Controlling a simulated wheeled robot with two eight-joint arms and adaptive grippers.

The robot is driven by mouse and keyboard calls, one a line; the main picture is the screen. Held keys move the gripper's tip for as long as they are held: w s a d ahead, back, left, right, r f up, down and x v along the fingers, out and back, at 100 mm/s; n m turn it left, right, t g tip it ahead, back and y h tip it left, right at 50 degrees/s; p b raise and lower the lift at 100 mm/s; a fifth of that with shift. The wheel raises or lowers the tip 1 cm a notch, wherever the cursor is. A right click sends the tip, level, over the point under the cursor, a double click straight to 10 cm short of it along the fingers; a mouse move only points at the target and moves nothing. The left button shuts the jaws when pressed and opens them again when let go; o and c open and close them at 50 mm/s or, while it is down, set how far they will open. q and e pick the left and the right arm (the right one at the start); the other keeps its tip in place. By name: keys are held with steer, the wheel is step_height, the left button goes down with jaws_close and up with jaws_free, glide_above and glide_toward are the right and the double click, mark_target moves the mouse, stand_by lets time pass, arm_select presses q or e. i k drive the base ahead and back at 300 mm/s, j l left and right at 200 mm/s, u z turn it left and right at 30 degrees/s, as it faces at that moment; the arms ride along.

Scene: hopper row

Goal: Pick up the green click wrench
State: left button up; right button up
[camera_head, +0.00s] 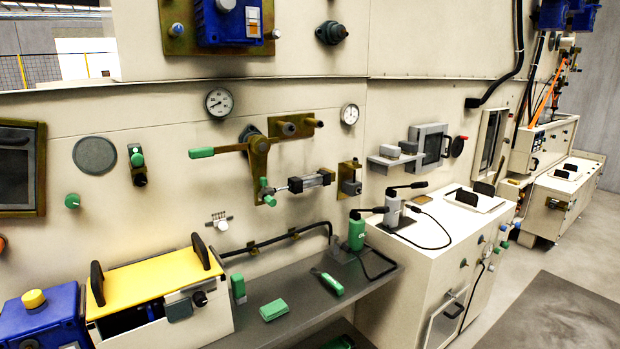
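A tool with a green handle and a dark, narrow end (328,283) lies on the grey shelf below the wall panel. It looks like the green click wrench, though it is small in the picture. It lies at a slant, dark end to the upper left and green end to the lower right. No gripper is in view, and nothing touches the tool.
A green block (273,310) and an upright green item (238,288) are left of the tool on the grey shelf (300,302). A green bottle-like device (357,232) stands behind right. A yellow-lidded box (150,280) and white cabinet (425,262) flank the shelf.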

mark_target(332, 282)
steer(key=i+l, duration=0.15)
steer(key=i, duration=0.3)
steer(key=i+l+z, duration=0.1)
steer(key=i, duration=0.35)
steer(key=i+l, duration=0.2)
steer(key=i, duration=0.25)
steer(key=z, duration=1.15)
